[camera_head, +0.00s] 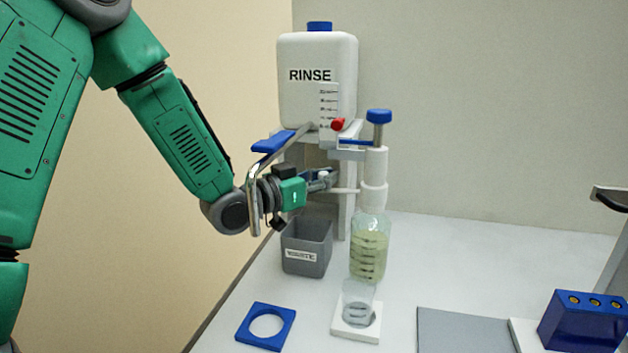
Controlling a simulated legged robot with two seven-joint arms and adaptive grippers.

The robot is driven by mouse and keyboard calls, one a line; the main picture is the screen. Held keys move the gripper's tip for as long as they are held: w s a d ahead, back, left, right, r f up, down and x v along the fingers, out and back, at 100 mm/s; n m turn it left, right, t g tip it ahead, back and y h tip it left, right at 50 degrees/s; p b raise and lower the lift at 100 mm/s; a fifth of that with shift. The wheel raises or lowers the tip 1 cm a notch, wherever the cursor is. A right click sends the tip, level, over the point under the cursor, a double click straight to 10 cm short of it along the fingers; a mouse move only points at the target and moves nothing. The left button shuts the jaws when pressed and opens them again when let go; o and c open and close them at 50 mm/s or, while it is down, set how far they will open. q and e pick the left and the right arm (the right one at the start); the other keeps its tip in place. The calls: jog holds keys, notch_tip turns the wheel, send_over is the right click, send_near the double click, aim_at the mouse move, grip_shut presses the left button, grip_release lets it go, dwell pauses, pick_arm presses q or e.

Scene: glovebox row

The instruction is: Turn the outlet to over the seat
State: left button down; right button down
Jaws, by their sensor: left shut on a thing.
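A white column (374,170) with a blue knob (379,116) stands on a clear bottle (369,255) of yellow-green liquid. A thin white outlet arm (346,190) juts left from the column. My left gripper (326,182) is shut at the end of this arm; the fingertips are small and partly hidden. A white square seat (344,332) holds a clear beaker (358,305) in front of the bottle. The outlet arm points left, above and behind the grey waste bin (307,247), not over the seat. My right gripper is not in view.
A white RINSE tank (317,80) with a red tap (338,124) stands behind. Its bent metal tube (252,190) passes in front of my left wrist. A blue holed plate (266,326) lies front left. A grey mat (462,332) and blue block (584,322) are right.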

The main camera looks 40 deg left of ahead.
pick_arm(q)
jog(key=shift+a, duration=0.4)
jog(key=c, duration=1.7)
grip_release()
jog(key=shift+o, duration=1.4)
jog(key=shift+s+a, duration=0.15)
jog(key=shift+a+f, duration=0.2)
jog(key=v, duration=1.1)
jog(key=shift+s, duration=0.4)
jog(key=shift+a, duration=0.3)
